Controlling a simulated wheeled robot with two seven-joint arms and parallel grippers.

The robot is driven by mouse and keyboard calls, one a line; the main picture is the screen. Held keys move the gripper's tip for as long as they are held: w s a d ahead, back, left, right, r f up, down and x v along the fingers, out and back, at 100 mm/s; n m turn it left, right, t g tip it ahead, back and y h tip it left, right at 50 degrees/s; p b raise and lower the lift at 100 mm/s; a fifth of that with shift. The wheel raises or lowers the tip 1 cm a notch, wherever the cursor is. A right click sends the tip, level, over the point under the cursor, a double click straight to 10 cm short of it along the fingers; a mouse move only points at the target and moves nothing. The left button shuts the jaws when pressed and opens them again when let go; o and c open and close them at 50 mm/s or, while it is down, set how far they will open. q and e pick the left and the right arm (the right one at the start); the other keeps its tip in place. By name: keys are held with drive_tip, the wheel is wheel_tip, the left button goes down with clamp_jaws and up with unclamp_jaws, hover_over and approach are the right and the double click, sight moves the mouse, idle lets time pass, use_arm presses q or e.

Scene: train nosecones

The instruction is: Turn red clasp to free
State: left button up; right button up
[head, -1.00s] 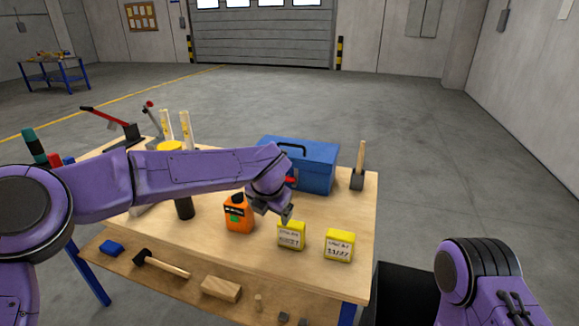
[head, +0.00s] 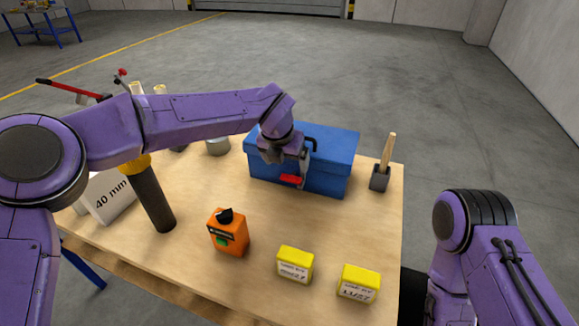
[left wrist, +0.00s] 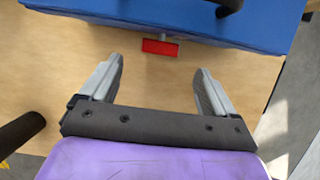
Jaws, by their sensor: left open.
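The red clasp (head: 291,180) is on the front of the blue toolbox (head: 325,178), which stands at the back of the workbench. In the left wrist view the clasp (left wrist: 160,47) lies sideways, a flat red bar on a short grey stem at the box's lower front edge. My left gripper (head: 302,166) is at the front of the toolbox, close above the clasp. In the left wrist view its two fingers (left wrist: 158,82) are apart and empty, with the clasp beyond the tips and between their lines. My right gripper is out of view; only my right arm shows.
An orange device (head: 228,232) and two yellow boxes (head: 295,264) (head: 358,283) stand along the front of the bench (head: 220,275). A wooden-handled mallet (head: 380,178) is right of the toolbox. Bare wood lies before the toolbox.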

sight(291, 178)
use_arm(q)
drive_tip(key=p+x, duration=0.1)
drive_tip(key=x, duration=0.7)
drive_tip(key=shift+p, duration=0.3)
drive_tip(key=shift+s+r, duration=0.35)
drive_tip(key=shift+s, duration=0.1)
drive_tip(key=shift+f, duration=0.1)
drive_tip(key=c, duration=1.1)
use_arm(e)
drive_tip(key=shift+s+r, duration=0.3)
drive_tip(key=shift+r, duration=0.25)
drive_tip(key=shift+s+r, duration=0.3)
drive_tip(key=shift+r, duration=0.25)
